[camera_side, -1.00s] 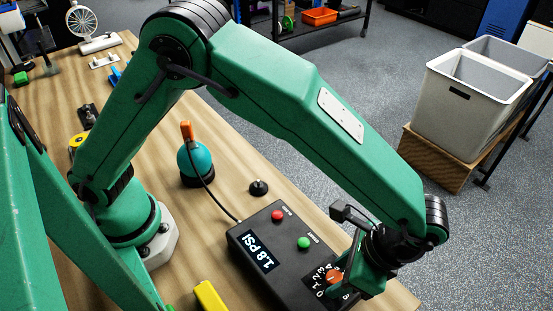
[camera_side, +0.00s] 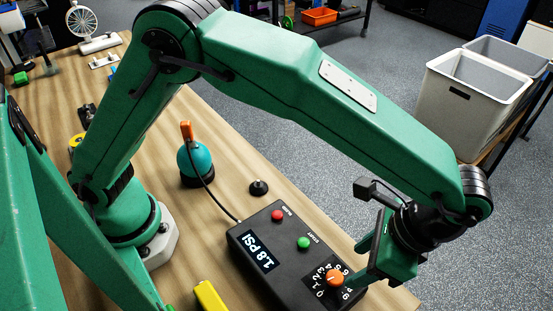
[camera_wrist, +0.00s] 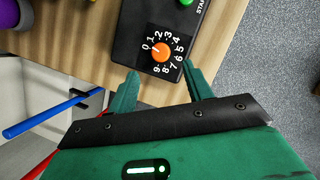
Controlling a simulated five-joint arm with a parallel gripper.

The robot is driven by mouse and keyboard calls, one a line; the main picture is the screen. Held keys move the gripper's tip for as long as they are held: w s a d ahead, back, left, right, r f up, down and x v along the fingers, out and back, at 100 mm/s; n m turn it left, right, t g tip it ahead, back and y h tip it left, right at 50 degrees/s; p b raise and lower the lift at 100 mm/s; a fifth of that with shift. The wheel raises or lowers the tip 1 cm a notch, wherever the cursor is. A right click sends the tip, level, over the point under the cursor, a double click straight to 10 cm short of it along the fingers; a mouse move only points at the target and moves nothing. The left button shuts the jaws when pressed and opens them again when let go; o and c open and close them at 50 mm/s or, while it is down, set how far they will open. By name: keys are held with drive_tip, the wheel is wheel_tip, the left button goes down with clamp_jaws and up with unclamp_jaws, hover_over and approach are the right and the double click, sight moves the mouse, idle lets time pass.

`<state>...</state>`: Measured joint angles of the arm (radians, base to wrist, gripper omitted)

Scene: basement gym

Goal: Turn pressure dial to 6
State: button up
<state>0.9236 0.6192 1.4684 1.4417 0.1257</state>
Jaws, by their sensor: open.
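The pressure dial is an orange knob (camera_side: 335,279) on a black panel with white numbers, at the near right end of a black control box (camera_side: 284,283). The knob also shows in the wrist view (camera_wrist: 160,52), ringed by the numbers 0 to 9. A small pale mark on the knob is too small to read surely. The box's display (camera_side: 258,252) reads 1.8 PSI. My gripper (camera_wrist: 161,70) is open and empty, its two fingertips on either side and just short of the knob, not touching it. In the side view it stands right of the dial, partly hidden.
The box has a red button (camera_side: 278,215) and a green button (camera_side: 303,243). A yellow block (camera_side: 209,297) lies left of the box. The table edge is close on the right.

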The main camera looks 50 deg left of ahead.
sight(335, 277)
drive_tip(key=shift+w+d+r, duration=0.15)
drive_tip(key=shift+d+r, duration=0.05)
drive_tip(key=shift+r, duration=0.5)
drive_tip(key=n+h, duration=0.1)
drive_tip(key=n, duration=0.3)
drive_tip(key=s+a+n+t+h, duration=0.1)
drive_tip(key=n, duration=0.4)
drive_tip(key=a+n+t, duration=0.1)
drive_tip(key=n, duration=0.3)
drive_tip(key=shift+s+a+r+n+h, duration=0.2)
drive_tip(key=shift+s+n+h, duration=0.1)
drive_tip(key=shift+h, duration=0.1)
drive_tip(key=n, duration=0.4)
drive_tip(key=shift+s+a+n+t+h, duration=0.3)
drive_tip(key=shift+a+h, duration=0.1)
drive_tip(key=shift+f, duration=0.15)
drive_tip(key=shift+f, duration=3.8)
